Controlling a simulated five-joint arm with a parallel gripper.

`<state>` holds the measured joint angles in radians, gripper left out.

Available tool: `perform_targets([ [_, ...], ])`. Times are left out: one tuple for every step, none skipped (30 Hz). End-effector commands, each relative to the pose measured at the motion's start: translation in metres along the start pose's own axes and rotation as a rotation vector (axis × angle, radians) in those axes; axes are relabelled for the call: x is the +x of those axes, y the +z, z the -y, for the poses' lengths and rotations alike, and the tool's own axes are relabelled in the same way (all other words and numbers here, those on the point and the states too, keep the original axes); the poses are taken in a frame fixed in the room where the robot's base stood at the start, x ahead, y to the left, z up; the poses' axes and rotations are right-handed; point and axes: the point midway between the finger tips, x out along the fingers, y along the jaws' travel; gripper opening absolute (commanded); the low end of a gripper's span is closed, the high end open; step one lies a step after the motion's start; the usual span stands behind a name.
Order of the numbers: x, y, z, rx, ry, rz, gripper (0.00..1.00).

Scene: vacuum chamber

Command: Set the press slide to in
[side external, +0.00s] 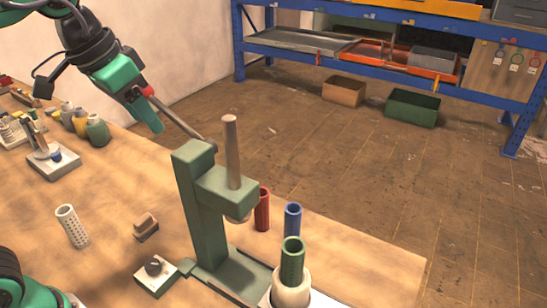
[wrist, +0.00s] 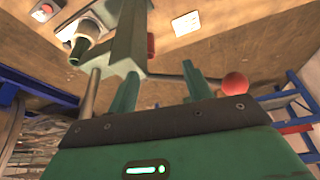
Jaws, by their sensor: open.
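The green press (side external: 203,215) stands at the table's right end, and its column also shows in the wrist view (wrist: 128,40). A pale upright rod (side external: 232,150) passes through its head. Its lever (side external: 185,127) slants up to a red ball (side external: 148,91). My gripper (side external: 150,118) is open and empty beside the ball. In the wrist view, the ball (wrist: 235,85) lies right of both fingers, outside the gap (wrist: 160,70). At the press foot, a white cup (side external: 291,288) holds a green tube (side external: 292,260). I cannot tell the slide's position; the cup partly hides that area.
A red tube (side external: 263,208) and a blue tube (side external: 293,221) stand behind the cup. A knob box (side external: 156,273), a brown block (side external: 146,227) and a perforated white tube (side external: 72,226) are left of the press. A blue shelf (side external: 385,60) stands beyond the floor.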

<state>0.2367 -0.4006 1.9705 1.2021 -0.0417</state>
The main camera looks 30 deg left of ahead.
Motion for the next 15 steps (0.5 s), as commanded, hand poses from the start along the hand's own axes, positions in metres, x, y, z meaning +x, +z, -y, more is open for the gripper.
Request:
perform_targets([
  [0.001,-0.012,-0.01,0.025,0.01,0.017,0.5],
  [0.001,-0.018,-0.016,0.036,0.015,0.024,0.5],
  [0.001,-0.026,-0.023,0.053,0.021,0.036,0.5],
  [0.002,-0.032,-0.029,0.064,0.026,0.043,0.5],
  [0.003,-0.037,-0.035,0.077,0.031,0.052,0.5],
  [0.004,-0.044,-0.043,0.093,0.036,0.064,0.5],
  [0.004,-0.05,-0.05,0.105,0.04,0.072,0.5],
  [0.005,-0.055,-0.057,0.116,0.044,0.079,0.5],
  [0.007,-0.061,-0.066,0.132,0.049,0.091,0.5],
  [0.008,-0.066,-0.073,0.144,0.053,0.098,0.5],
  [0.009,-0.07,-0.08,0.156,0.056,0.107,0.5],
  [0.011,-0.076,-0.09,0.173,0.061,0.118,0.5],
  [0.013,-0.08,-0.097,0.185,0.064,0.126,0.5],
  [0.015,-0.084,-0.105,0.198,0.067,0.134,0.5],
  [0.017,-0.089,-0.116,0.215,0.071,0.145,0.5],
])
